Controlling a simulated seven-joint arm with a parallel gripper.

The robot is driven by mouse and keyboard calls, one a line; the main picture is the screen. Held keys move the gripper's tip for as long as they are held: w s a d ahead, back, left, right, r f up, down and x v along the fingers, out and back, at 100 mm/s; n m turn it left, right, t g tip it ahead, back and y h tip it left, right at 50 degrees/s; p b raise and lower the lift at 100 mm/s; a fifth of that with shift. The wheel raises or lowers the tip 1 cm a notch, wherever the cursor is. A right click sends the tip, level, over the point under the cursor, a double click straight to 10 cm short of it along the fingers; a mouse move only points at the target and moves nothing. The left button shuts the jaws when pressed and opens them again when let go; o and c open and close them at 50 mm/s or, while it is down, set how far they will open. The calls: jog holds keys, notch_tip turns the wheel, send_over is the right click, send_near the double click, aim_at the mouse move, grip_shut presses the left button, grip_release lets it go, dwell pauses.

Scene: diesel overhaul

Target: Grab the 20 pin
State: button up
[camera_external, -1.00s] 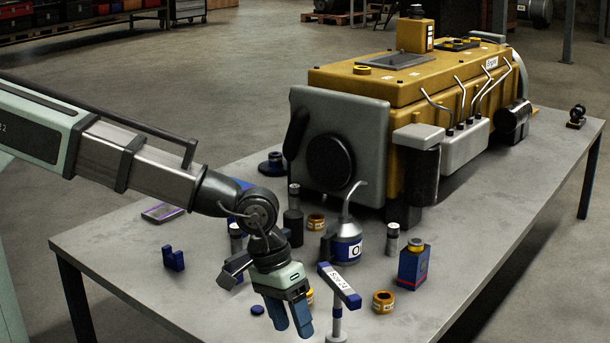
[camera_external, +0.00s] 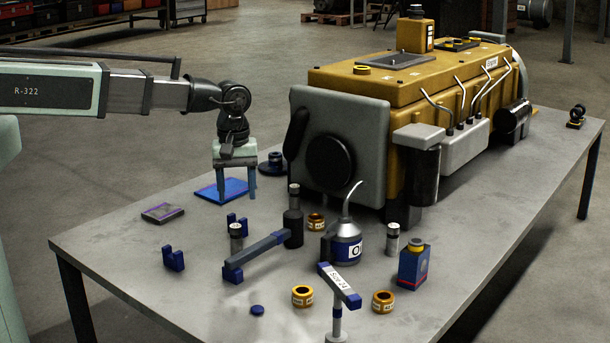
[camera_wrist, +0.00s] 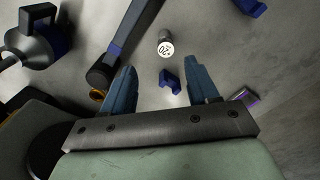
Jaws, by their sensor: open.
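The 20 pin (camera_wrist: 165,46) shows its white top marked 20 in the wrist view, ahead of my fingertips and between their lines. My gripper (camera_external: 237,190) is open and empty, pointing down over the far left part of the table, behind and above the pin. Its two blue fingers also show in the wrist view (camera_wrist: 162,72).
A small blue bracket (camera_wrist: 171,82) lies between my fingers and the pin in the wrist view. The long bar (camera_external: 257,250) runs beside the pin to a black cylinder (camera_external: 293,229). An oil can (camera_external: 346,245) and the yellow engine (camera_external: 400,90) stand to the right.

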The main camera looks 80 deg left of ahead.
aim_at(236, 240)
jog(key=shift+s+a, duration=0.4)
jog(key=shift+a, duration=0.25)
jog(key=shift+f+n, duration=0.3)
notch_tip(236, 240, down, 7)
jog(key=shift+f, duration=0.1)
jog(key=shift+d+f, duration=0.15)
jog(key=shift+f, duration=1.25)
jog(key=shift+d+f, duration=0.15)
jog(key=shift+f, duration=1.25)
grip_shut()
